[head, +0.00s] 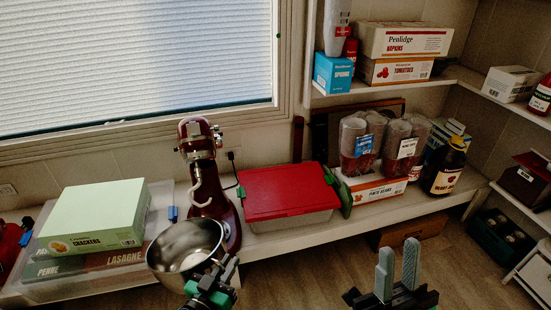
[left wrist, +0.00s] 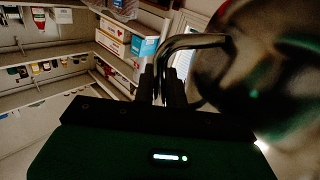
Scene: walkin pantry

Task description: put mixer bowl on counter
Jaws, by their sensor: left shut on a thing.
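The shiny metal mixer bowl (head: 172,257) is at the front edge of the counter (head: 280,243), below and in front of the dark red stand mixer (head: 222,210). My left gripper (head: 217,275) is shut on the bowl's handle at its right side. In the left wrist view the fingers (left wrist: 163,88) close on the bent metal handle (left wrist: 190,40), with the bowl (left wrist: 265,75) to the right. The bowl's mouth faces up and looks empty. Whether its base touches anything is hidden. My right gripper (head: 397,275) is open and empty, in front of the counter.
A green crackers box (head: 95,213) lies on a clear bin (head: 155,215) to the left. A red-lidded container (head: 290,190) is right of the mixer. Cups, a beans box (head: 375,192) and a dark bottle (head: 445,170) stand further right. Narrow bare counter shows along the front.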

